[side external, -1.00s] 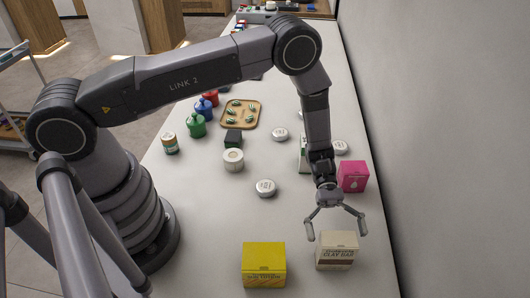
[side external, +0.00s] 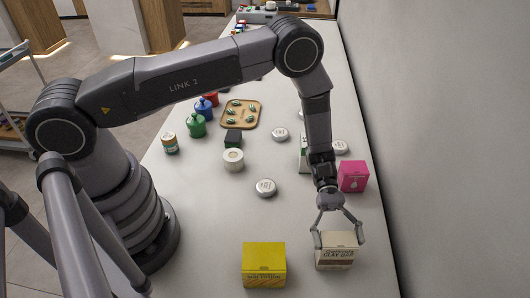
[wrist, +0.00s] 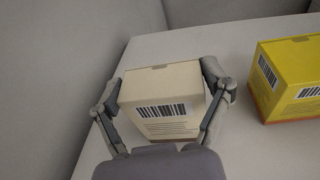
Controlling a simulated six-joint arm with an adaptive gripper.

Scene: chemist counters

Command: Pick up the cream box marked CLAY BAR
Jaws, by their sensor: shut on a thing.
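The cream box marked CLAY BAR (side external: 337,255) stands upright at the near end of the white counter. In the wrist view the cream box (wrist: 160,97) fills the space between the fingers and shows a barcode on its facing side. My gripper (side external: 340,240) is shut on it, with one finger against each side of its upper part. It also shows in the wrist view (wrist: 163,105). The box appears to rest on the counter. Its far side is hidden.
A yellow box (side external: 264,265) stands to the left of the cream box, with a gap between; it shows in the wrist view (wrist: 290,78). A pink box (side external: 353,176) stands behind my gripper. A round tin (side external: 266,188) lies farther left. The wall (side external: 450,150) runs along the right.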

